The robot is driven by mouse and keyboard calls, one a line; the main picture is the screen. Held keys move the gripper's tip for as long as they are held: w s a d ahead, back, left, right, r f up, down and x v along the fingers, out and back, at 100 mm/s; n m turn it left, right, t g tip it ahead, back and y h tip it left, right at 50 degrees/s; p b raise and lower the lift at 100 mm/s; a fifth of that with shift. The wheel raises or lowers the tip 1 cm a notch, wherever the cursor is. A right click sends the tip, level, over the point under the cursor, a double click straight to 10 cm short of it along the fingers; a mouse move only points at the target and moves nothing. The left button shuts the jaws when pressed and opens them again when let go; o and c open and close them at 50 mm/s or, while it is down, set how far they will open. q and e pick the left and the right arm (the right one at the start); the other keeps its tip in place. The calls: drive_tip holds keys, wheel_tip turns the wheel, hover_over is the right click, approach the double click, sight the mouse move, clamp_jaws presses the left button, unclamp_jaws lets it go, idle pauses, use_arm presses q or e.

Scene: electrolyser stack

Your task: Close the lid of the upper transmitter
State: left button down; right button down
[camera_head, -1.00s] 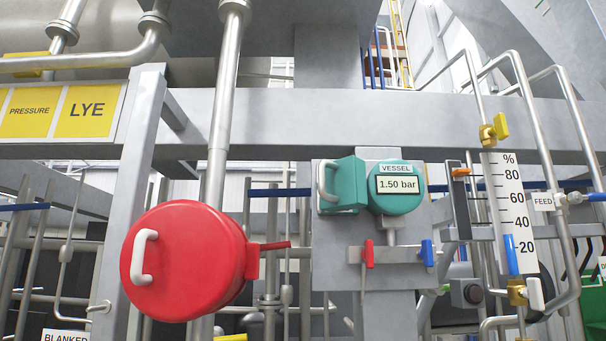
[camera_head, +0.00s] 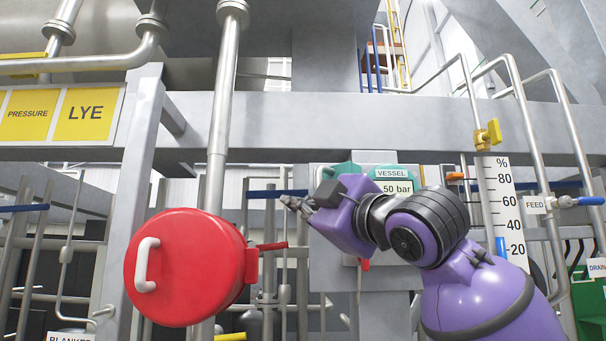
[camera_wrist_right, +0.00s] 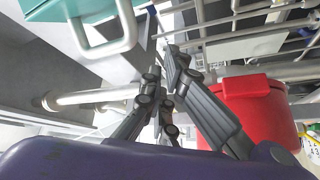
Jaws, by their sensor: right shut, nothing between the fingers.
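The upper transmitter is a teal round housing with a display (camera_head: 395,187) under a VESSEL label; my right arm hides much of it. Its teal lid (camera_head: 342,170) stands swung out to the left, and only its top edge shows in the head view. In the wrist view the lid (camera_wrist_right: 65,8) and its pale grey handle (camera_wrist_right: 112,45) are at the upper left. My right gripper (camera_head: 289,201) is shut and empty, with its tips left of the lid. In the wrist view its fingertips (camera_wrist_right: 163,68) are apart from the handle. My left gripper is out of view.
A large red round cover (camera_head: 190,265) with a white handle is at lower left; it also shows in the wrist view (camera_wrist_right: 240,105). A red lever sticks out beside it. Pipes and a level gauge (camera_head: 502,200) stand to the right. A grey beam (camera_head: 300,125) crosses above.

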drive_tip(key=s+r+n+g+h, duration=0.2)
drive_tip(key=s+r+n, duration=0.3)
drive_tip(key=s, duration=0.5)
drive_tip(key=w, duration=0.9)
drive_tip(key=shift+w+r, duration=0.15)
drive_tip(key=shift+w, duration=0.2)
drive_tip(key=shift+a, duration=0.2)
drive_tip(key=shift+d, duration=0.2)
drive_tip(key=shift+d+n+y, duration=0.25)
drive_tip(key=shift+n+y, duration=0.25)
